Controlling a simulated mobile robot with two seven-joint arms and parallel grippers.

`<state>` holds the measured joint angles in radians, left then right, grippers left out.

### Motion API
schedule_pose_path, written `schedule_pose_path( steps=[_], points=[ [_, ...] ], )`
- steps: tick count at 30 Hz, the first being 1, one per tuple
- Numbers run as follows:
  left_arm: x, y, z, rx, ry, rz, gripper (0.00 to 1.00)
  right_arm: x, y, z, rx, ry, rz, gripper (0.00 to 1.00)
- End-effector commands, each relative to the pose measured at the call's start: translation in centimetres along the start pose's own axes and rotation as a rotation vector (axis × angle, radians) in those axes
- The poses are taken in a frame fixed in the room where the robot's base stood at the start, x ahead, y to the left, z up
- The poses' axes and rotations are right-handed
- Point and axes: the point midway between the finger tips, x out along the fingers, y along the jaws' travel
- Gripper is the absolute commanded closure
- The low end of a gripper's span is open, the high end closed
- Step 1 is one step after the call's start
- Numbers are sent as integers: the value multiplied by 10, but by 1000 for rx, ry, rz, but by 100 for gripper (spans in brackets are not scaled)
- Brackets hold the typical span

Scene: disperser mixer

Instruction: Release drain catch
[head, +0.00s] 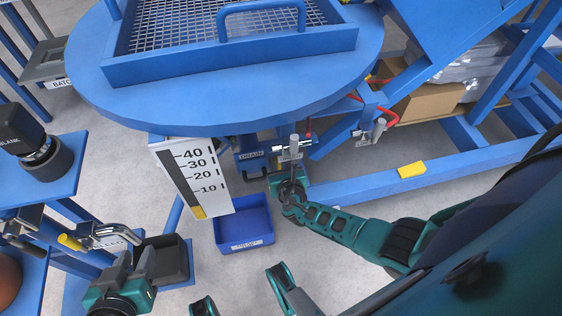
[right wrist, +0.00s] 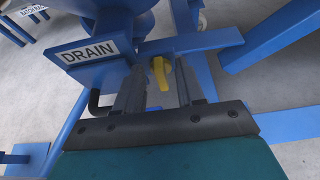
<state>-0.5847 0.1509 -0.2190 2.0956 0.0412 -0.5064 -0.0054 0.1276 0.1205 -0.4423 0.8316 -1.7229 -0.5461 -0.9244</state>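The yellow drain catch (right wrist: 161,73) shows in the right wrist view on a blue bar, just right of the white DRAIN label (right wrist: 87,52). My right gripper (right wrist: 157,82) is open, with its two dark fingers spread on either side of the catch. I see a gap between the fingers and the yellow part. In the head view my right gripper (head: 289,180) is under the round blue vessel, near the DRAIN label (head: 251,155), and the catch itself is hidden. My left gripper (head: 135,260) is at the lower left, apart from the drain, and looks open and empty.
A blue bin (head: 244,240) stands on the floor beside the drain. A level gauge (head: 189,175) hangs left of it. The round blue vessel top (head: 230,115) with mesh overhangs the drain. Blue frame beams (head: 370,187) run at the right.

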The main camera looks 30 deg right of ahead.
Motion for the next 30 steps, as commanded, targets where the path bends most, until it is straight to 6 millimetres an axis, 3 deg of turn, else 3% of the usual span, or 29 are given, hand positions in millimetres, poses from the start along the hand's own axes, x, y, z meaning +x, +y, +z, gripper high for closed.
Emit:
schedule_pose_path(
  steps=[6,18,30],
  points=[
    [0,0,0,0,1,1,62,0,0,0,0,0,0,63],
    [1,2,3,-5,-6,1,62,0,0,0,0,0,0,100],
    [2,2,7,-7,-9,1,62,0,-1,-1,16,0,6,100]
  ],
)
